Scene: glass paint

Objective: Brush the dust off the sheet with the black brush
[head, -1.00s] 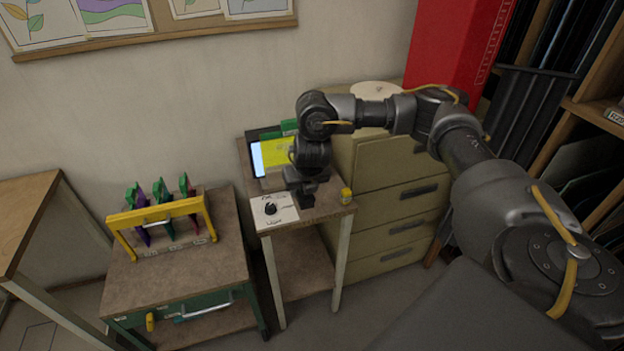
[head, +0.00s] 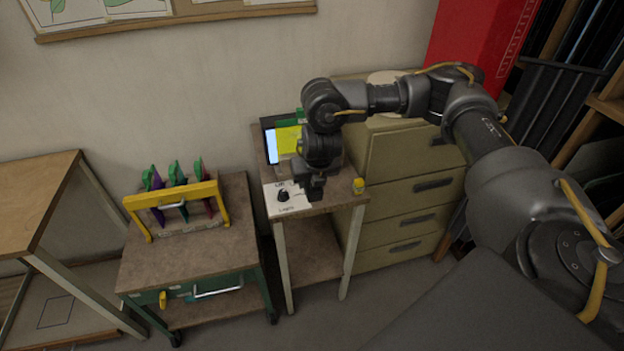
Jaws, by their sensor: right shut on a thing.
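My right gripper (head: 315,193) points down over the small stand's top, beside a white card with a black knob. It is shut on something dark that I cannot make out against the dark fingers. I cannot tell whether this is the black brush. No other black brush shows. I cannot make out the dusty sheet anywhere in view. My left gripper is out of view.
A cart (head: 190,259) with a yellow rack (head: 184,193) stands left. A drawer cabinet (head: 397,222) is behind right.

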